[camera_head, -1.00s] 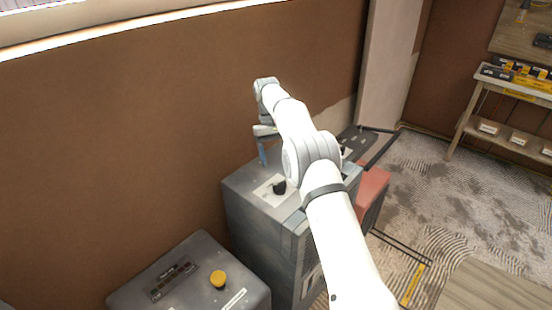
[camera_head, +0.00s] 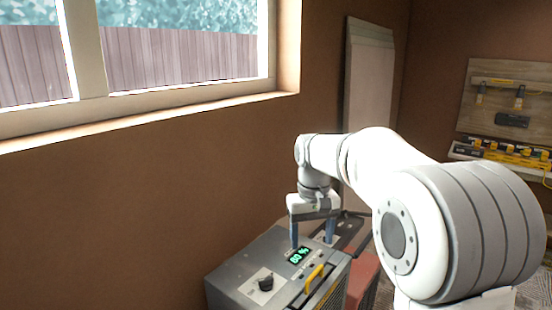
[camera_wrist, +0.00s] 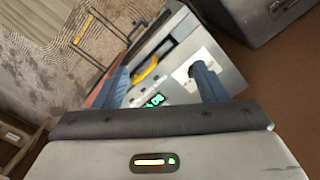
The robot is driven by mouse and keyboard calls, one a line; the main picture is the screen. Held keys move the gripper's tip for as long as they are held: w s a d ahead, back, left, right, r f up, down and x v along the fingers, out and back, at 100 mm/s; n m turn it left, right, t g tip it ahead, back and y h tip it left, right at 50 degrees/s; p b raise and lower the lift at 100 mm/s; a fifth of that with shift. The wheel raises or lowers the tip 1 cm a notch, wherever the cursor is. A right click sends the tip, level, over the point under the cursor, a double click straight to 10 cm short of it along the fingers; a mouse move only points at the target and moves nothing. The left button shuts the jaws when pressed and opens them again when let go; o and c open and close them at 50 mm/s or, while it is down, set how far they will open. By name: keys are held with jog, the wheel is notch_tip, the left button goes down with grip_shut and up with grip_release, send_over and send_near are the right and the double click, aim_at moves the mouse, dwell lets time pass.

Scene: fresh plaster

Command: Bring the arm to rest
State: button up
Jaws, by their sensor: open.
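My gripper (camera_head: 312,232) is at the end of my white arm, pointing down over the top of a grey machine (camera_head: 245,270). Its two blue fingers stand wide apart with nothing between them. In the wrist view my gripper (camera_wrist: 162,85) also shows open, its fingers over the machine's top panel (camera_wrist: 222,62). The panel has a lit green display (camera_head: 299,255), a black knob (camera_head: 265,281) and a yellow handle (camera_head: 314,277). I cannot tell whether the fingertips touch the panel.
A brown wall (camera_head: 130,210) with a window (camera_head: 180,55) runs along the left. A red box (camera_head: 362,278) stands beside the machine. A bench with yellow and black tools (camera_head: 505,152) is at the far right. Carpet (camera_wrist: 40,75) shows in the wrist view.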

jog(key=s+d+f+t, duration=0.1)
jog(key=s+d, duration=0.1)
jog(key=s, duration=0.6)
jog(key=s+d+f+m+t, duration=0.1)
jog(key=s+d+f, duration=0.1)
jog(key=s, duration=0.5)
jog(key=s+d+f+m+t, duration=0.1)
jog(key=s+d, duration=0.1)
jog(key=s, duration=0.6)
jog(key=shift+s+d+f+t, duration=0.3)
jog(key=shift+f, duration=0.1)
jog(key=shift+s+f, duration=0.2)
jog(key=shift+c, duration=0.4)
